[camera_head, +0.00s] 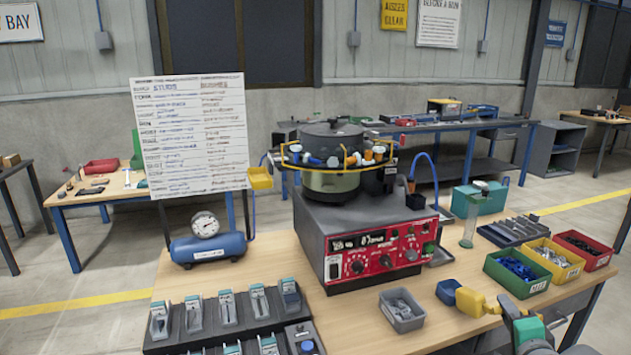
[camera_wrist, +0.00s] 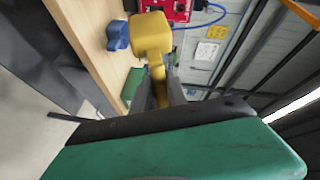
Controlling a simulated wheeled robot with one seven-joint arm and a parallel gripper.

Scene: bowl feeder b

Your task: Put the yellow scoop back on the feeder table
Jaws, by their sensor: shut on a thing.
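The yellow scoop (camera_head: 472,302) shows at the front right of the feeder table (camera_head: 455,335), its handle pointing right towards my gripper. In the wrist view the scoop (camera_wrist: 152,36) has its broad yellow end away from me and its narrow handle between my fingers. My gripper (camera_wrist: 160,92) is shut on the handle; its green and dark body also shows at the lower right of the head view. The scoop is over or close to the table's front right part; I cannot tell its exact height or whether it touches the wood.
A blue object (camera_head: 447,292) sits just left of the scoop, with a grey bin (camera_head: 402,322) of metal parts further left. Green (camera_head: 495,268), yellow (camera_head: 572,272) and red (camera_head: 600,260) bins stand behind and to the right. The red-fronted feeder (camera_head: 375,262) stands mid-table.

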